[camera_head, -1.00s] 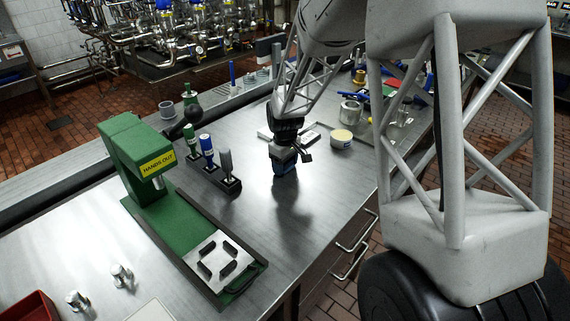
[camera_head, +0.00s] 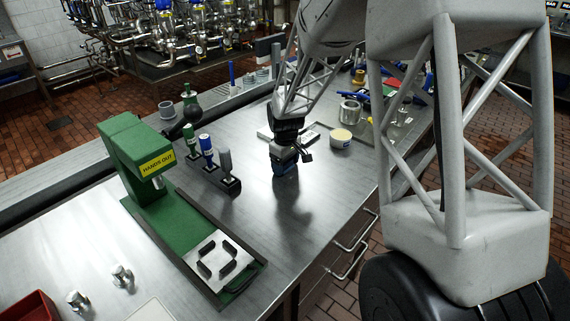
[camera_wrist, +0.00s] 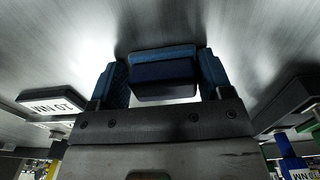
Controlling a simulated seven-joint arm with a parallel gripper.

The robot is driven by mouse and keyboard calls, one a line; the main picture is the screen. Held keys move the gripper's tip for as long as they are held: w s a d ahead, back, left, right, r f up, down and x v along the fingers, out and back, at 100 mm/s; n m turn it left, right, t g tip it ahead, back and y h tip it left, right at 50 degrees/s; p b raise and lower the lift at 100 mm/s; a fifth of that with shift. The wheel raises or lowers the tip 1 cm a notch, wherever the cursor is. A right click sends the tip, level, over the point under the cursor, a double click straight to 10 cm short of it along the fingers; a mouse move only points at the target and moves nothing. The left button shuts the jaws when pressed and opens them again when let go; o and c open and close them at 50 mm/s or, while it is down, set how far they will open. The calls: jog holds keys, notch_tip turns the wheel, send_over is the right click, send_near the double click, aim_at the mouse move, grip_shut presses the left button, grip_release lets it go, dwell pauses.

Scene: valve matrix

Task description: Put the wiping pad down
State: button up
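The wiping pad is a dark blue block, seen in the wrist view (camera_wrist: 165,76) between the two blue fingers of my gripper (camera_wrist: 165,88).
A green press (camera_head: 150,165) marked "HANDS OUT" stands to the left. A rack of upright tools (camera_head: 210,170) stands between it and my gripper. A round tub (camera_head: 341,139) and a metal cup (camera_head: 349,110) are to the right. The bench in front is clear.

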jog(key=shift+s+a+f, duration=0.15)
jog(key=shift+s+f, duration=0.1)
jog(key=shift+f, duration=0.25)
jog(key=shift+s+a+f, duration=0.15)
jog(key=shift+s+f, duration=0.1)
jog(key=shift+f, duration=0.25)
jog(key=shift+c, duration=0.3)
jog(key=shift+r, duration=0.45)
jog(key=shift+c, duration=0.2)
jog(key=shift+o, duration=0.5)
jog(key=shift+r, duration=0.35)
notch_tip(320, 180, up, 12)
jog(key=shift+w+r, duration=0.25)
jog(key=shift+w, duration=0.05)
jog(key=shift+d, duration=0.1)
